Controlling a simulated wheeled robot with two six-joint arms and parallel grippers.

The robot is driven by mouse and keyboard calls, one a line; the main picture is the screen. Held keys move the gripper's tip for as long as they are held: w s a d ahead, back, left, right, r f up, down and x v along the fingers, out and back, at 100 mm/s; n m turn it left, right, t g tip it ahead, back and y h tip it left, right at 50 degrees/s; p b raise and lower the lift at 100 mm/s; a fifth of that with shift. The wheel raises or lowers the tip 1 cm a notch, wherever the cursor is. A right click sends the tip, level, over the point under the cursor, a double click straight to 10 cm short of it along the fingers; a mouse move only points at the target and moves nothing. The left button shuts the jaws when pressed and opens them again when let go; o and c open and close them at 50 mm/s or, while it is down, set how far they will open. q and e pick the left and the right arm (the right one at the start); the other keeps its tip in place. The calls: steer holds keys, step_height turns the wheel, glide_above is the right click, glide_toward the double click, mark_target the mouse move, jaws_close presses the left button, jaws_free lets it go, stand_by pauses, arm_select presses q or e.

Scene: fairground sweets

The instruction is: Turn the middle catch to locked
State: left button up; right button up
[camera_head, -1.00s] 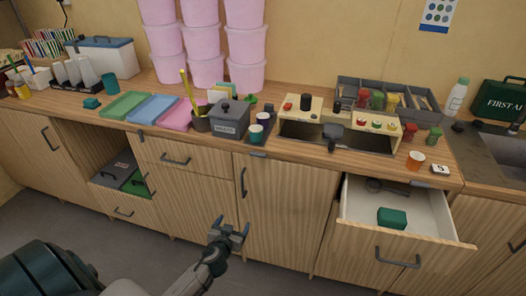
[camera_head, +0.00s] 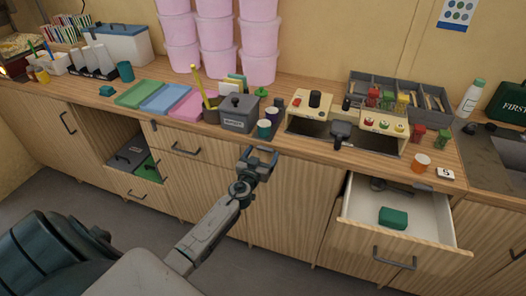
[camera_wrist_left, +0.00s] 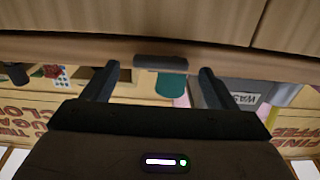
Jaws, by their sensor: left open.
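My left gripper (camera_head: 262,156) is open, in front of the counter's front edge in the head view. In the left wrist view its two fingers (camera_wrist_left: 160,75) stand apart. A dark grey bar, seemingly the middle catch (camera_wrist_left: 160,63), lies lengthwise along the wooden edge between the fingertips, with nothing gripped. In the head view the gripper hides this catch. Another small dark catch (camera_head: 154,125) is on the counter edge at left, and a grey one (camera_head: 422,187) at right. My right gripper is not in view.
Behind the gripper, a teal cup (camera_head: 264,129) and a grey lidded waste pot (camera_head: 239,113) stand near the counter edge. A drawer (camera_head: 428,229) holding a green box (camera_head: 393,217) is open at right. The floor in front is clear.

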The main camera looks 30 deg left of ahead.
arm_select(q)
steer(key=shift+w+a, duration=0.15)
steer(key=shift+w, duration=0.5)
steer(key=c, duration=1)
